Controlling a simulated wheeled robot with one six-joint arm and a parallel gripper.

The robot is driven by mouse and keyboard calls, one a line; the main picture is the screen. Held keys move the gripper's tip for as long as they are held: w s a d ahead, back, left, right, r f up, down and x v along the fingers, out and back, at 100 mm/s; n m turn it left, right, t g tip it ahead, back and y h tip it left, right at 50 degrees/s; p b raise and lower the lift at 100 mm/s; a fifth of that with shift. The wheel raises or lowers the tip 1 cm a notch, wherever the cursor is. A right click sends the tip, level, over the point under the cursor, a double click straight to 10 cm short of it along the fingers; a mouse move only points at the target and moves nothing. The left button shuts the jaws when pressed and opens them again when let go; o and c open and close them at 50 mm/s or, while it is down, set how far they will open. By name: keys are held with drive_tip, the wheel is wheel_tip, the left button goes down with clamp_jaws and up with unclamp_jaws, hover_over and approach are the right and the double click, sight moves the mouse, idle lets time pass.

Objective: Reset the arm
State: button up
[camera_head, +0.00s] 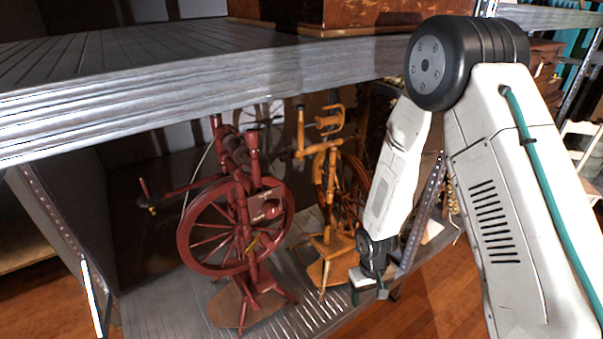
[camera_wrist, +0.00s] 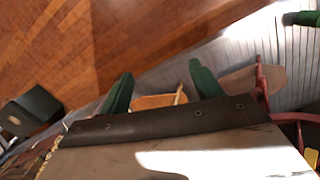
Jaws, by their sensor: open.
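My gripper (camera_head: 369,294) hangs at the end of my white arm, low in front of the shelf unit. In the wrist view its two green fingers (camera_wrist: 160,70) are spread apart with nothing held between them. A tan wooden piece (camera_wrist: 160,101) shows behind the fingers, apart from them as far as I can tell. In the head view, an orange-brown wooden spinning wheel (camera_head: 328,160) stands on the lower shelf just left of the gripper. A dark red spinning wheel (camera_head: 250,232) stands further left.
A grey metal upper shelf (camera_head: 150,85) spans above the wheels, with a wooden chest (camera_head: 360,12) on it. The ribbed lower shelf (camera_head: 165,318) carries the wheels. A perforated metal post (camera_head: 425,205) stands close beside my forearm. Wooden floor (camera_head: 440,300) is open in front.

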drive_tip(key=s+d+r+m, duration=0.1)
drive_tip(key=s+r, duration=0.6)
drive_tip(key=r, duration=0.7)
drive_tip(key=s+d+r+m+t, duration=0.1)
drive_tip(key=s+d+r, duration=0.3)
drive_tip(key=r, duration=1)
drive_tip(key=s+d+r+m+t, duration=0.1)
drive_tip(key=s+d+r, duration=0.2)
drive_tip(key=s+r, duration=0.8)
wheel_tip(320, 180, up, 3)
drive_tip(key=shift+r+y, duration=0.2)
drive_tip(key=shift+y, duration=0.1)
drive_tip(key=shift+s, duration=0.1)
drive_tip(key=shift+c, duration=0.4)
